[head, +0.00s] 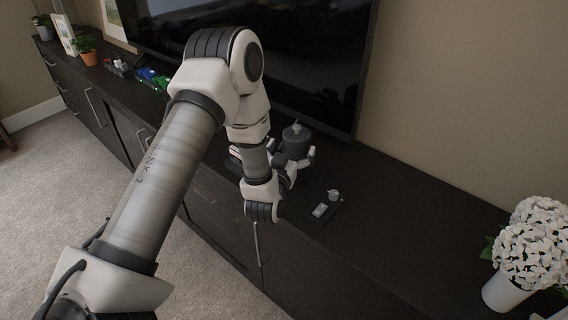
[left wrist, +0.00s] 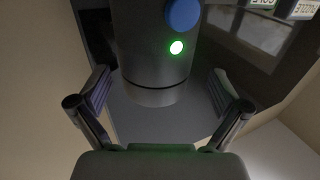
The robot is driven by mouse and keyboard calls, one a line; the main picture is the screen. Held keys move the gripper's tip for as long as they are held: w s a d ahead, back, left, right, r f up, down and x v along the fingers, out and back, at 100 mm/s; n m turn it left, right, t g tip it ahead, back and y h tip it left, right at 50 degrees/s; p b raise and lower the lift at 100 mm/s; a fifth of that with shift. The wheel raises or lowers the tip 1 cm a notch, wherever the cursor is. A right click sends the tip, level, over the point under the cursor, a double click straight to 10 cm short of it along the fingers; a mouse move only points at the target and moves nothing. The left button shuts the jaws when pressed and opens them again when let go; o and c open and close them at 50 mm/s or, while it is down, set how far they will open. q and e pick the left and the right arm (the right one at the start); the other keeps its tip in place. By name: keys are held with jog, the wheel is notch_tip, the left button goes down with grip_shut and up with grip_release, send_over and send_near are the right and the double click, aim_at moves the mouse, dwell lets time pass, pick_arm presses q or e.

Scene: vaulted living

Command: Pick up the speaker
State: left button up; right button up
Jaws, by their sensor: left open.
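A dark grey cylinder with a small knob on top, which looks like the speaker (head: 295,141), stands upright on the dark cabinet in front of the television. My left gripper (head: 300,160) is open at the cylinder, its fingers partly hidden by my wrist. In the left wrist view, the grey cylinder (left wrist: 152,60) shows between the two spread fingers of my left gripper (left wrist: 158,93), with gaps on both sides. A blue disc and a lit green dot show on its front. My right gripper is in neither view.
A small dark tray (head: 318,214) with little items lies right of the gripper. White flowers in a vase (head: 508,291) stand at the far right. Toy cars (head: 153,78) and a potted plant (head: 87,55) stand farther left. The television (head: 300,85) rises close behind.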

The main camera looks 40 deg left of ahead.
pick_arm(q)
jog(key=x, duration=0.3)
jog(key=shift+w+d+r, duration=0.15)
jog(key=shift+w+d, duration=0.05)
jog(key=shift+s+d+r, duration=0.1)
jog(key=shift+s+r, duration=0.1)
jog(key=shift+s, duration=0.05)
jog(key=shift+w+f, duration=0.15)
jog(key=c, duration=1.8)
